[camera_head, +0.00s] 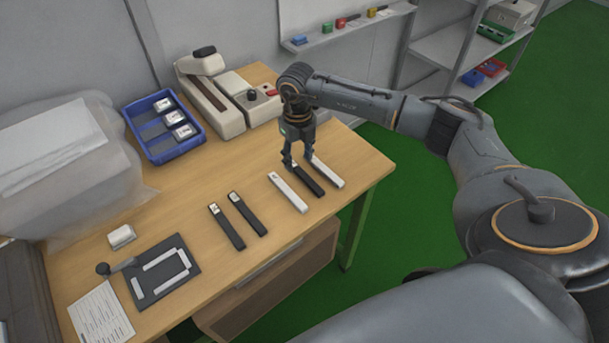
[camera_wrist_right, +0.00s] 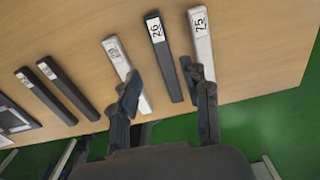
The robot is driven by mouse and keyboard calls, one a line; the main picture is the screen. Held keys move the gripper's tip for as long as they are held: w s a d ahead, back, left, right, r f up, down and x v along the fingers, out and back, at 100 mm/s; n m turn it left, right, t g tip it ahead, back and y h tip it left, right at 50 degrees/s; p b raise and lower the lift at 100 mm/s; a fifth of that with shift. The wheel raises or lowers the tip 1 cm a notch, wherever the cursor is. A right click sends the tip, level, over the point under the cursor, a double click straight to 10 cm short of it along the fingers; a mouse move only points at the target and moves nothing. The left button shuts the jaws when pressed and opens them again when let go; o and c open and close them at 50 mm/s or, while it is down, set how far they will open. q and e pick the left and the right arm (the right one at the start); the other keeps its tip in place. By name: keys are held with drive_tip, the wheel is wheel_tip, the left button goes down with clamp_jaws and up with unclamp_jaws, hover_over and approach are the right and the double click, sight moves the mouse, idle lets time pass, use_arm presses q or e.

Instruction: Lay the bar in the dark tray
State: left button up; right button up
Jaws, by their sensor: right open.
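Several bars lie apart in a row on the wooden table. From the right they are a white bar (camera_head: 329,174) labelled 75 in the right wrist view (camera_wrist_right: 203,47), a black bar (camera_head: 310,182) labelled 26 (camera_wrist_right: 164,62), and a white bar (camera_head: 287,191) whose label is unclear (camera_wrist_right: 121,61). Further left lie two black bars (camera_head: 227,228) (camera_head: 249,216). My right gripper (camera_head: 298,163) is open and empty, pointing down over the black bar 26; its fingers also show in the wrist view (camera_wrist_right: 166,84). The dark tray (camera_head: 180,284), a flat plate with pale strips, lies at the front left.
A blue bin (camera_head: 188,153) with white-topped pieces and a cream machine (camera_head: 216,105) stand at the back. A small white block (camera_head: 121,236) and a printed sheet (camera_head: 100,315) lie near the tray. A plastic-covered bulk (camera_head: 85,175) fills the left. Table is bare between bars and tray.

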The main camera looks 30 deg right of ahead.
sight(300, 170)
drive_tip(key=f, duration=0.2)
drive_tip(key=f+p, duration=0.1)
drive_tip(key=shift+w+d+f, duration=0.2)
drive_tip(key=shift+d+f, duration=0.1)
drive_tip(key=shift+f, duration=0.6)
clamp_jaws()
drive_tip(key=shift+r, duration=0.1)
